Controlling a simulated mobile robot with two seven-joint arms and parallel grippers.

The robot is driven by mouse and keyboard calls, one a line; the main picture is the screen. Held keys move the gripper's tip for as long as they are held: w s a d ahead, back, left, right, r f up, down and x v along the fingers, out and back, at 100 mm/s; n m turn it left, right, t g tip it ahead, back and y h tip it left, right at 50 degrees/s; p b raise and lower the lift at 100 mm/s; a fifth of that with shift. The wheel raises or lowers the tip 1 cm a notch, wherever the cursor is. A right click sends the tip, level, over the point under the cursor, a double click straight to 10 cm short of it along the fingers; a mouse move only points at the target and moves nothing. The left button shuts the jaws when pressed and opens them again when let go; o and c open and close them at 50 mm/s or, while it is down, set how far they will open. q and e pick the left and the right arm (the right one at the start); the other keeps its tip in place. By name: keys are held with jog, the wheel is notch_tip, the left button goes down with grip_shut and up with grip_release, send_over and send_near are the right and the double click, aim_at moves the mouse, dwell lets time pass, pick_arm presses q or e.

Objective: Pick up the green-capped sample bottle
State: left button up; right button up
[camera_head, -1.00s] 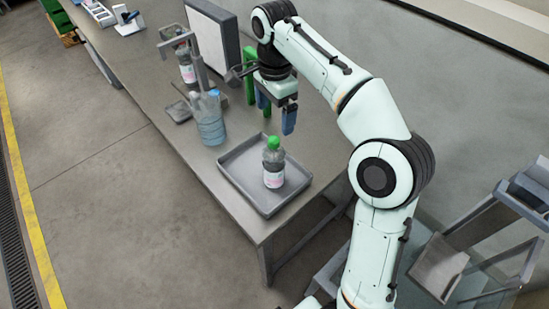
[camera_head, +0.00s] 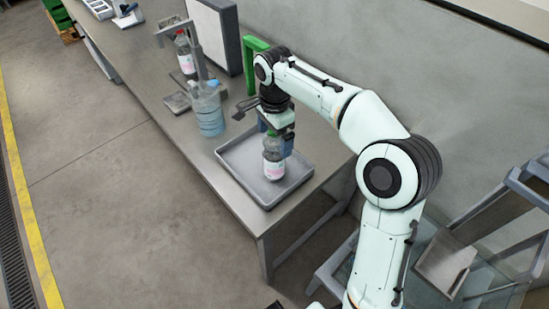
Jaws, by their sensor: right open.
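The green-capped sample bottle (camera_head: 273,168) stands upright in the grey tray (camera_head: 232,178) at the near end of the bench. Whether the fingers touch the bottle cannot be told. My left gripper is not in view.
A blue clear jug (camera_head: 209,112) stands left of the tray. Behind it, another bottle (camera_head: 184,52) stands at a grey stand. A green frame (camera_head: 254,50) and an upright grey panel (camera_head: 213,35) stand behind. A shelf rack (camera_head: 445,262) is at lower right.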

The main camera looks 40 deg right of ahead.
grip_shut()
jog(key=shift+w+r, duration=0.1)
jog(key=shift+r, duration=0.05)
